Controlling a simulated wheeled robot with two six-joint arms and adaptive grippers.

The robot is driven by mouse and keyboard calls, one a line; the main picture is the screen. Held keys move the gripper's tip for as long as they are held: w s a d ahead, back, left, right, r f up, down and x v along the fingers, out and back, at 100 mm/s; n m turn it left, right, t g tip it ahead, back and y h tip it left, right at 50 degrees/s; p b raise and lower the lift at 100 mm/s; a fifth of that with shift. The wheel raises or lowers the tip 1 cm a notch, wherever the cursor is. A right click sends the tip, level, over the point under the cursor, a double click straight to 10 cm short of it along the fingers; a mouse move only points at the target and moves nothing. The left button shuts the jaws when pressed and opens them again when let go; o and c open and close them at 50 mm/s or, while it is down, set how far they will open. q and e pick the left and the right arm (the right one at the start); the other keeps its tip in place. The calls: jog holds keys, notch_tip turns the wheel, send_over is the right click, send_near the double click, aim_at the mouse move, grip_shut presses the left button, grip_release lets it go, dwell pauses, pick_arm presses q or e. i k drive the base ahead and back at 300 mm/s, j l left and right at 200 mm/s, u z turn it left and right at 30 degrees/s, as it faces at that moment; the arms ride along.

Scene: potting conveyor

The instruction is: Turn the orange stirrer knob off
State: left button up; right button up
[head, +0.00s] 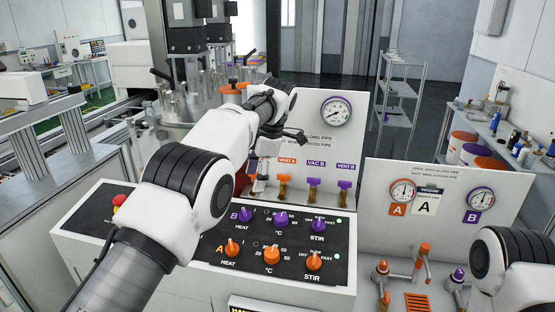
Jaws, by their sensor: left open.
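The orange stirrer knob (314,262) is at the right end of the front row A on the black control panel, above a STIR label. Its pointer looks roughly upward, toward the SLOW mark, though it is small. A green lamp (336,255) beside it looks lit. My left gripper (294,137) is open, small and partly hidden behind my own wrist. It is above and behind the panel, in front of the upright gauge board, well apart from the orange stirrer knob. My right arm shows at the lower right; its gripper is out of frame.
A purple stirrer knob (319,225) sits just behind the orange one. Orange heat (231,247) and temperature (272,256) knobs are to its left. A red button (119,201) is at the panel's far left. Valves stand along the gauge board (360,140). Space above the panel's right part is clear.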

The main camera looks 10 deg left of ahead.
aim_at(313, 262)
jog(key=k+l, duration=0.25)
jog(key=k, duration=0.2)
jog(key=k+l, duration=0.25)
jog(key=k, duration=0.2)
